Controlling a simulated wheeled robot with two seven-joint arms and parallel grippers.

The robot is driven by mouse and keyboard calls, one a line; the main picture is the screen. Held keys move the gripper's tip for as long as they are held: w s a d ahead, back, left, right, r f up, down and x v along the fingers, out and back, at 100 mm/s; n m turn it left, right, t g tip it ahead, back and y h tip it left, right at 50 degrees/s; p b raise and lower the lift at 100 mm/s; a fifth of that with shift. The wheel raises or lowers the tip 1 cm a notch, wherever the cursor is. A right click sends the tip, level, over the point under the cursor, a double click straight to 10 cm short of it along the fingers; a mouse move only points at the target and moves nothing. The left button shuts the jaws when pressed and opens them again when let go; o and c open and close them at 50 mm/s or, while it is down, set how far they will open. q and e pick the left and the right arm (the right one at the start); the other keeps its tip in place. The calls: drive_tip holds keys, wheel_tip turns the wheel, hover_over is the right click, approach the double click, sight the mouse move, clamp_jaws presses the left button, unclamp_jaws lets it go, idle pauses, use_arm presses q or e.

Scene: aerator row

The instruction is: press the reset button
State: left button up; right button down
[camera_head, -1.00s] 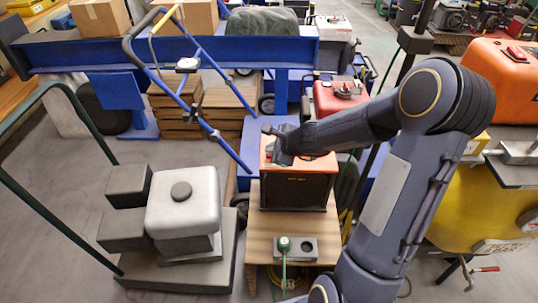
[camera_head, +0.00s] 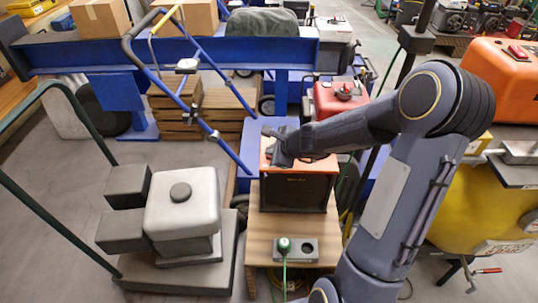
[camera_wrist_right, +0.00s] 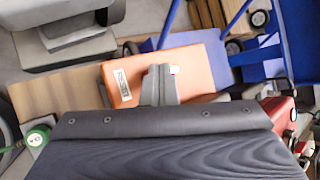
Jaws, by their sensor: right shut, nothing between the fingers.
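An orange box (camera_head: 317,167) with a dark front stands on a wooden stand (camera_head: 262,262). In the right wrist view the orange box (camera_wrist_right: 200,65) shows its top, with a white label at the left. My right gripper (camera_head: 280,160) is over the left part of the box top, fingers pointing down. In the right wrist view its fingers (camera_wrist_right: 158,72) are together and empty, against the orange top. A small pale spot (camera_wrist_right: 174,70) shows right beside the fingertips; I cannot tell if it is the reset button, or whether the fingers touch it. My left gripper is out of view.
A grey block (camera_head: 305,249) with a green-capped plug (camera_head: 284,244) sits at the stand's front. A grey machine (camera_head: 182,210) stands left. A red container (camera_head: 340,97) is behind the box. A blue beam (camera_head: 180,54) crosses the back. Bare floor lies at far left.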

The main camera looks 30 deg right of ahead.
idle(0.4)
drive_tip(key=shift+r+p, duration=0.8)
wheel_tip(320, 180, up, 5)
drive_tip(key=p, duration=0.4)
drive_tip(key=shift+p, duration=0.4)
